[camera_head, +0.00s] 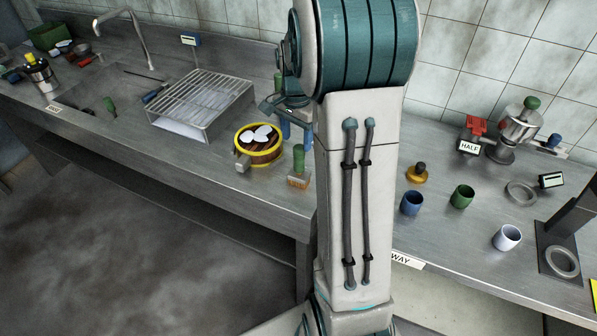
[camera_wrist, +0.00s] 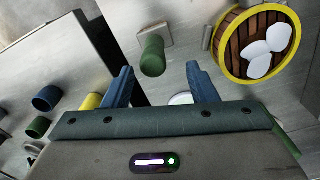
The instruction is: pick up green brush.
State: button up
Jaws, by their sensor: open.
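A green upright handle on a small block with a brown, labelled front, which may be the green brush (camera_head: 299,160), stands on the counter just right of the yellow-rimmed steamer basket. It also shows in the wrist view (camera_wrist: 152,55), ahead of the fingers and between their lines. My gripper (camera_wrist: 160,82) is open, with its two blue fingers apart and nothing held. In the head view my arm hides most of the gripper, which is above and behind the green handle.
The steamer basket (camera_head: 259,144) with white pieces stands close beside the green handle. A wire rack (camera_head: 202,103) is behind it to the left. Blue (camera_head: 411,203), green (camera_head: 462,196) and white (camera_head: 507,237) cups stand at right. The counter's front edge is near the handle.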

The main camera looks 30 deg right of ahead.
aim_at(297, 146)
notch_tip(297, 146, down, 3)
jog(key=f, duration=0.2)
jog(key=f+p, duration=0.1)
jog(key=f, duration=0.1)
jog(key=shift+s+d, duration=0.2)
jog(key=shift+s, duration=0.2)
jog(key=shift+f, duration=0.65)
grip_shut()
